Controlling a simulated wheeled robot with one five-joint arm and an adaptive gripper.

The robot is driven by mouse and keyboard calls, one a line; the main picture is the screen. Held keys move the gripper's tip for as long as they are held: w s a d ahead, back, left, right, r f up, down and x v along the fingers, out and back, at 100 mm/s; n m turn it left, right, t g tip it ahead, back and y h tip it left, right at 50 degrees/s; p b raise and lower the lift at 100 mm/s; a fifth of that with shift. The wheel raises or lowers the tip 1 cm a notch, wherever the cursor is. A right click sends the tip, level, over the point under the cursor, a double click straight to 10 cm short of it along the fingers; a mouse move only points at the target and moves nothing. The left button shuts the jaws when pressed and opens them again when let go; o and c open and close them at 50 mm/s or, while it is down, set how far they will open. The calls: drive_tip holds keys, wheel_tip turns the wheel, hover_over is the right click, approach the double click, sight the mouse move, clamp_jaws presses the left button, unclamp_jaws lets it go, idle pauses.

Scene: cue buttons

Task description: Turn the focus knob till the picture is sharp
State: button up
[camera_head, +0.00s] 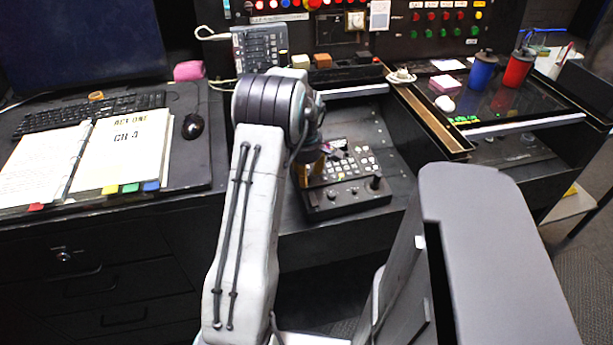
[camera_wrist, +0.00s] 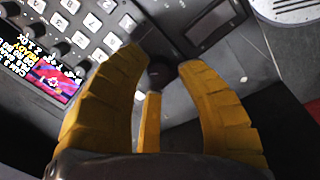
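The black control panel (camera_head: 345,200) with keys, knobs and a joystick sits on the desk in the head view. My gripper (camera_head: 306,172) is low over its left part, partly hidden by my arm. In the wrist view my gripper (camera_wrist: 163,66) has yellow fingers spread apart. A round dark knob (camera_wrist: 160,75) shows between the fingertips, with gaps at its sides; I cannot read its label. A small lit screen (camera_wrist: 52,84) shows a pink and red picture beside coloured text, tilted at the left. I cannot tell how sharp the picture is.
Several other dark knobs (camera_wrist: 61,48) and pale keys (camera_wrist: 92,22) are close to the left finger. A joystick (camera_head: 375,184) rises at the panel's right. An open binder (camera_head: 125,150) and mouse (camera_head: 193,126) lie left. Blue and red cups (camera_head: 482,72) stand back right.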

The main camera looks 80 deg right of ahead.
drive_tip(key=shift+f, duration=0.65)
drive_tip(key=shift+d, duration=0.1)
clamp_jaws()
